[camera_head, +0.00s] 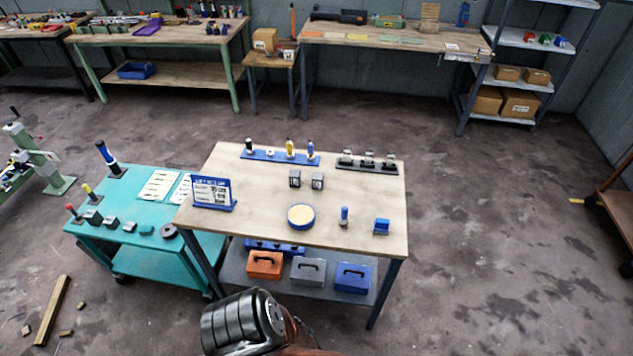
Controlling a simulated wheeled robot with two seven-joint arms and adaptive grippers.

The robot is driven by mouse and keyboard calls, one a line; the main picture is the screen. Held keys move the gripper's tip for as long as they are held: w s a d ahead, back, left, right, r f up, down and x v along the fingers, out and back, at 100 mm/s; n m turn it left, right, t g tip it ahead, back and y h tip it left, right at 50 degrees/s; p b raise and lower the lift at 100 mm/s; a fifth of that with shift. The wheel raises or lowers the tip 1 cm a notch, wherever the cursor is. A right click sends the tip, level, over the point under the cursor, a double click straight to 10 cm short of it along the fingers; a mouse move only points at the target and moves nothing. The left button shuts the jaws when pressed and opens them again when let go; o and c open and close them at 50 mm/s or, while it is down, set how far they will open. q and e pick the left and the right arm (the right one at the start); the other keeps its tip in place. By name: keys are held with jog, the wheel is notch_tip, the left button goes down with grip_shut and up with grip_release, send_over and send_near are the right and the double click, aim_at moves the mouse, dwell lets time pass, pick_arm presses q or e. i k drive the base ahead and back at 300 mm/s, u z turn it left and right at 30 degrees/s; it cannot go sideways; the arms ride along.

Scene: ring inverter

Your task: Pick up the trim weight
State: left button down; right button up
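No object is clearly marked as the trim weight, and I cannot tell which one it is. Two small dark blocks (295,179) stand near the middle of the wooden table (255,215). A small blue block (381,226) and a small blue upright piece (344,215) are at its front right. Several dark grey blocks (94,217) and a dark round disc (168,231) are along the front of the teal table (135,250). Neither gripper is in view. A dark ribbed part of my own arm shows at the bottom.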

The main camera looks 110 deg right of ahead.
aim_at(318, 177)
jog(key=k, duration=1.9)
jog(key=u, duration=0.05)
